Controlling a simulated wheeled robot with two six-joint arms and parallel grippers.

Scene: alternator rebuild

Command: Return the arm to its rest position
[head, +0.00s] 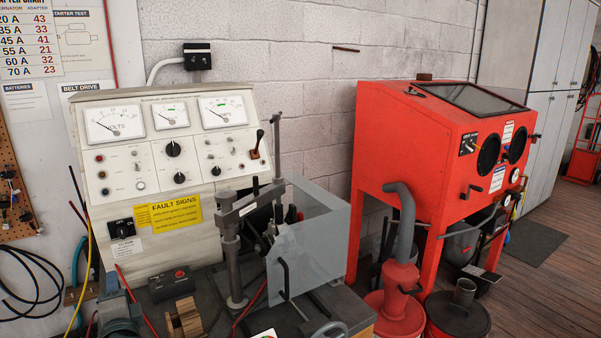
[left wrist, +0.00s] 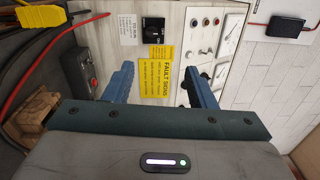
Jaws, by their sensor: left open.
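My left gripper (head: 110,288) shows only in small part, low at the left in the head view, above the bench. In the left wrist view my left gripper (left wrist: 157,72) stands with its two blue fingers wide apart and nothing between them. Past the fingers is the test panel with the yellow fault signs label (left wrist: 163,67). This panel looks turned on its side in that view. The fingers appear apart from the panel. My right gripper is not in view.
The test bench panel (head: 125,212) fills the left of the head view. A black box with a red button (head: 172,283) and a wooden block (head: 185,319) are on the bench. A clear guard (head: 318,248) stands right of them. A red cabinet (head: 425,145) is farther right.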

